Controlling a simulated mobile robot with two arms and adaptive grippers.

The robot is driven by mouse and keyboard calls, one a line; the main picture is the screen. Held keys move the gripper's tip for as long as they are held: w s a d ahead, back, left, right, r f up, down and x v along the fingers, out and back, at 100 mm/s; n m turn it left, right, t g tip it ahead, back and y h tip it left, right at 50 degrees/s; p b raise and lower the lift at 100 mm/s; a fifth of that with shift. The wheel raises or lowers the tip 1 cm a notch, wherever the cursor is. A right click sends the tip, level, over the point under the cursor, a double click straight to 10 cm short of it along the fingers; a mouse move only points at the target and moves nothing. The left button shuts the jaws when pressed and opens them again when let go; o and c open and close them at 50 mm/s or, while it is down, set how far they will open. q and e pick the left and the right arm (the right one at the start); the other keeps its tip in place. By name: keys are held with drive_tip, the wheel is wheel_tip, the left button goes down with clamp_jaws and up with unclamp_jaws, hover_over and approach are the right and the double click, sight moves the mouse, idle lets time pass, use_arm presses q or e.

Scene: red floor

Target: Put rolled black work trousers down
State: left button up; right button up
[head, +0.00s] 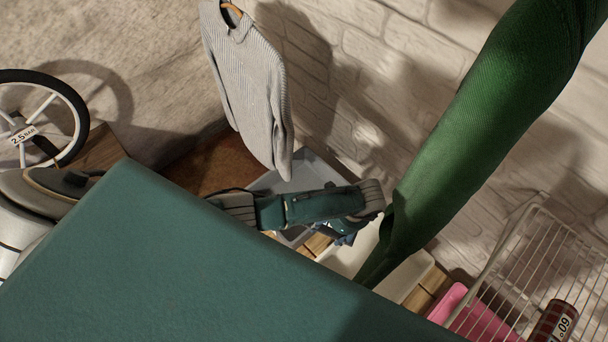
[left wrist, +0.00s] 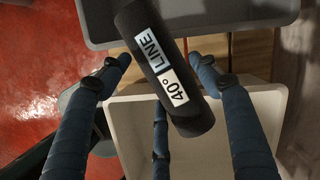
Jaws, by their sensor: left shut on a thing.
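The rolled black work trousers (left wrist: 165,65) show in the left wrist view as a dark roll with a white label reading "40° LINE". My left gripper (left wrist: 160,68) has its blue fingers on both sides of the roll and is shut on it. The roll is over a grey tray (left wrist: 95,32) and a whitish tray (left wrist: 270,110); I cannot tell how high. In the head view my left gripper (head: 345,234) is partly hidden behind its own arm, and I cannot make out the roll there. My right gripper is in neither view.
A grey striped sweater (head: 250,85) hangs by the wall above the grey tray (head: 268,182). A wire basket (head: 525,245) holds a dark red roll (head: 552,322). A wheel (head: 70,110) is at the left.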

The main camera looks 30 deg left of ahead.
use_arm(q)
drive_tip(key=w+a+f+b, duration=0.1)
drive_tip(key=w+a+b, duration=0.3)
drive_tip(key=w+a, duration=0.3)
drive_tip(key=a, duration=0.5)
drive_tip(key=shift+a+f, duration=0.25)
drive_tip(key=shift+a, duration=0.1)
drive_tip(key=shift+s, duration=0.1)
drive_tip(key=shift+f+b, duration=0.4)
drive_tip(key=shift+f, duration=0.05)
drive_tip(key=o, duration=1.5)
drive_tip(key=shift+r, duration=0.1)
